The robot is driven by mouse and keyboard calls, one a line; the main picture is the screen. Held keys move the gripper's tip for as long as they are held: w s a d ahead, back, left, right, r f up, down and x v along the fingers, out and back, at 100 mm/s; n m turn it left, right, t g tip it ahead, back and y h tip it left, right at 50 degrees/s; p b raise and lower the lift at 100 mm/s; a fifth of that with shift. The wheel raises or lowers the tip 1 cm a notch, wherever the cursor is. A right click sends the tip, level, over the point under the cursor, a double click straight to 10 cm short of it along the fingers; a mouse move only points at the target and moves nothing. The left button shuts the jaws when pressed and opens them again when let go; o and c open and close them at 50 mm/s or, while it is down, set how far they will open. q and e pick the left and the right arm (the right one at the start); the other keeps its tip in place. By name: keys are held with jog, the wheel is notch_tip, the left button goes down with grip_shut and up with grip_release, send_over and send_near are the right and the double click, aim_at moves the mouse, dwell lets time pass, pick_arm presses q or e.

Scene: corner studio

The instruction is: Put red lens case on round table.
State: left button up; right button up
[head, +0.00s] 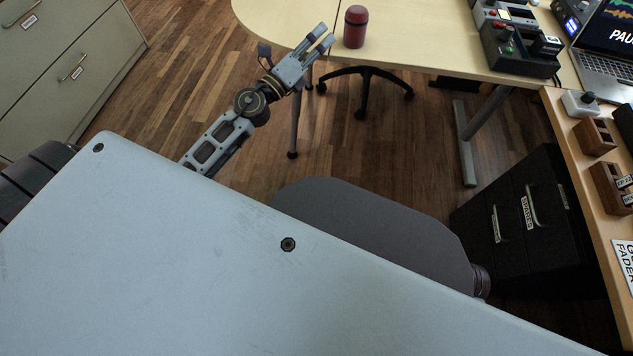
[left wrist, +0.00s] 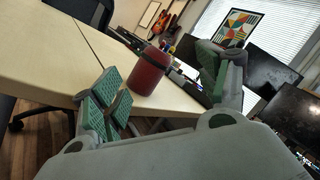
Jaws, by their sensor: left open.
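The red lens case (head: 355,27), an upright dark red cylinder with a domed lid and a dark band, stands near the edge of the pale desk (head: 420,45). My left gripper (head: 325,36) is open and empty, just left of the case at the desk edge. In the left wrist view the case (left wrist: 148,72) appears between the two spread green-padded fingers (left wrist: 168,88), beyond them; I see no contact. My right gripper is not in view.
Black control boxes (head: 515,45) and a laptop (head: 605,60) sit on the desk to the right. A black drawer cabinet (head: 520,215) stands under a side bench (head: 575,150). A beige cabinet (head: 60,65) is at the left. Wooden floor (head: 190,70) is open between.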

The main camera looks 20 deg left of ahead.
pick_arm(q)
jog(key=s+a+f+n+g+y, duration=0.1)
jog(key=s+f+n+g+y, duration=0.3)
jog(key=f+n, duration=0.6)
jog(key=s+f+n+g+y, duration=0.3)
jog(key=s+f+n+y, duration=0.15)
jog(key=f+n, duration=0.6)
jog(key=s+d+f+n+g+h, duration=0.2)
jog(key=s+d+f+n+g, duration=0.1)
jog(key=s+d, duration=0.4)
jog(key=s+d+f+n+g+h, duration=0.3)
jog(key=s+d+f+g, duration=0.2)
jog(key=s+f, duration=0.3)
jog(key=s+d, duration=0.1)
jog(key=s, duration=0.2)
jog(key=shift+d+f+h, duration=0.3)
jog(key=shift+d+h, duration=0.05)
jog(key=shift+n, duration=0.25)
